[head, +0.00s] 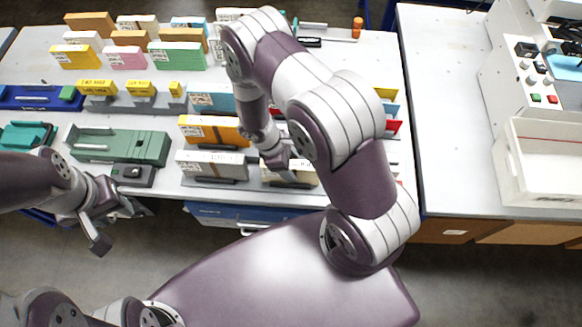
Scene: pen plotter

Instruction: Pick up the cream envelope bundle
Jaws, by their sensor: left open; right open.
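The cream envelope bundle (306,174) stands in a holder near the front edge of the grey table, in the head view. My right gripper (282,170) is open and right at this bundle, covering part of it. I cannot tell whether its fingers touch the bundle or straddle it. My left gripper (112,222) is open and empty in front of the table's front edge, at the left, well away from the bundle.
A white bundle (212,166) stands just left of the cream one, with an orange bundle (205,128) behind. Several coloured bundles fill the table's back left. A green fixture (120,146) lies at the left. A white bin (545,165) stands at the right; the table beside it is clear.

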